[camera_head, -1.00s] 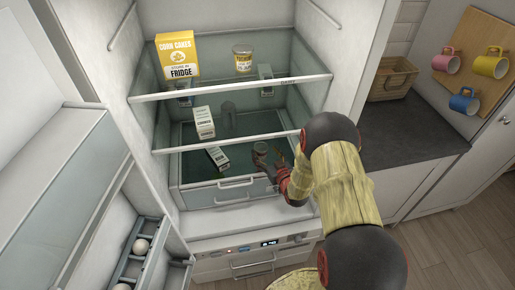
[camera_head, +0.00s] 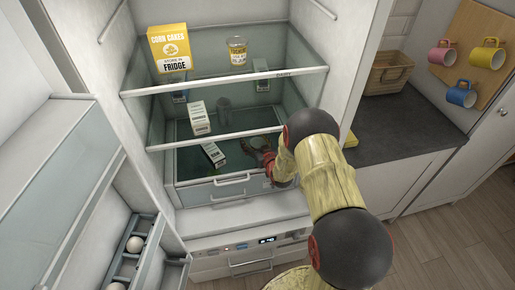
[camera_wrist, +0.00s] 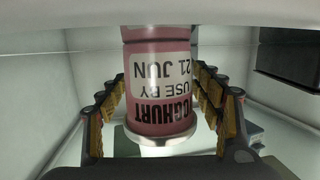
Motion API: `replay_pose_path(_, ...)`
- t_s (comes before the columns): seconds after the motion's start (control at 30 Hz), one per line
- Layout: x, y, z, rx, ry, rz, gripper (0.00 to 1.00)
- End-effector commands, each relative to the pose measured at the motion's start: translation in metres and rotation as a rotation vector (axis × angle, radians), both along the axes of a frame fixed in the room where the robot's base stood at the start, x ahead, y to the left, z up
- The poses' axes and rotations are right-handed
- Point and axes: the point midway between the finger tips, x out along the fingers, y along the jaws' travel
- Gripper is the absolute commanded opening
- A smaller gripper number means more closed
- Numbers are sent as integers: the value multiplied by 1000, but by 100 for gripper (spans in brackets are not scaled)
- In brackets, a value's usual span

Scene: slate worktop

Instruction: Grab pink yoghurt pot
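The pink yoghurt pot (camera_wrist: 160,95) fills the middle of the wrist view, its label upside down with "USE BY 21 JUN". My gripper (camera_wrist: 165,110) has a finger on each side of the pot, with small gaps between the pads and its wall. It looks open around the pot. In the head view my gripper (camera_head: 262,155) reaches into the lower part of the open fridge, below the glass shelf edge. I cannot make out the pink pot there; the gripper and arm probably hide it.
A white carton (camera_head: 213,154) lies tilted left of my gripper. The upper shelf (camera_head: 225,81) holds a yellow box (camera_head: 169,48) and a yellow-white pot (camera_head: 237,51). The fridge's side wall is close on the right.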

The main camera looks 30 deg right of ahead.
Motion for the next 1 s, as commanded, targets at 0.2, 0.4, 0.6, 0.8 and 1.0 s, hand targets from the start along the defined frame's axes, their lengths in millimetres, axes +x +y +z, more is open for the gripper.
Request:
replay_pose_path(0.2,0,0,0,0,0,0,53)
replay_pose_path(0.4,0,0,0,0,0,0,42)
replay_pose_path(0.6,0,0,0,0,0,0,31)
replay_pose_path(0.8,0,0,0,0,1,0,19)
replay_pose_path(1.0,-1,0,0,0,1,0,8)
